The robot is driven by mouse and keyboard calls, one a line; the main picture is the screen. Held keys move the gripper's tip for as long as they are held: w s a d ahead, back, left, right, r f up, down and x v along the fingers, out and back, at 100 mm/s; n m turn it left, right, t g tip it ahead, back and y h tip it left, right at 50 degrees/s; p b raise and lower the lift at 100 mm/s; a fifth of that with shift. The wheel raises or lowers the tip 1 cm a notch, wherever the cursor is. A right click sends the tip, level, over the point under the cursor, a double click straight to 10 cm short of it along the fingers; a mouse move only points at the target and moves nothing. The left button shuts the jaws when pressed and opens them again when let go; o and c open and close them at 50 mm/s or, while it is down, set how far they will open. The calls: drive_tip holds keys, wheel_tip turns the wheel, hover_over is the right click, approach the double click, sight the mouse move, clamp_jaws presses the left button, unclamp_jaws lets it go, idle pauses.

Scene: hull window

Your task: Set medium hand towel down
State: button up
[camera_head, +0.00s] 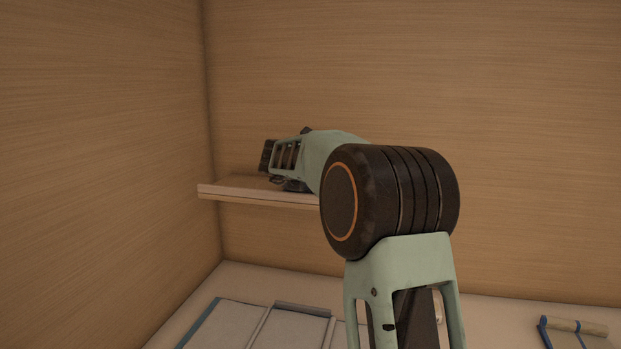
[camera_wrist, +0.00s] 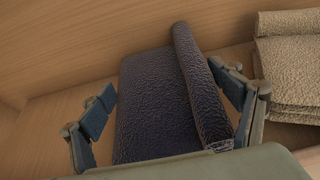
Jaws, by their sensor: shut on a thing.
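A dark navy folded towel (camera_wrist: 155,105) with a thick rolled edge along its right side lies between the two fingers of my gripper (camera_wrist: 168,103) in the wrist view. The gripper is shut on it. I take it to be the medium hand towel. The near end of the towel is hidden behind the gripper body. In the head view my gripper (camera_head: 272,158) is just above the left part of a wooden wall shelf (camera_head: 235,189). I cannot tell whether the towel touches the shelf.
A stack of beige folded towels (camera_wrist: 290,70) lies to the right of the dark towel in the wrist view. Wooden walls (camera_head: 100,130) meet in a corner left of the shelf. Pale folded items (camera_head: 240,325) and a blue-banded item (camera_head: 575,332) lie on the lower surface.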

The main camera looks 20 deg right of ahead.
drive_tip(key=shift+f, duration=0.1)
drive_tip(key=o, duration=1.3)
drive_tip(key=shift+r, duration=0.3)
drive_tip(key=b+v, duration=0.1)
drive_tip(key=v, duration=1.1)
drive_tip(key=shift+f, duration=0.2)
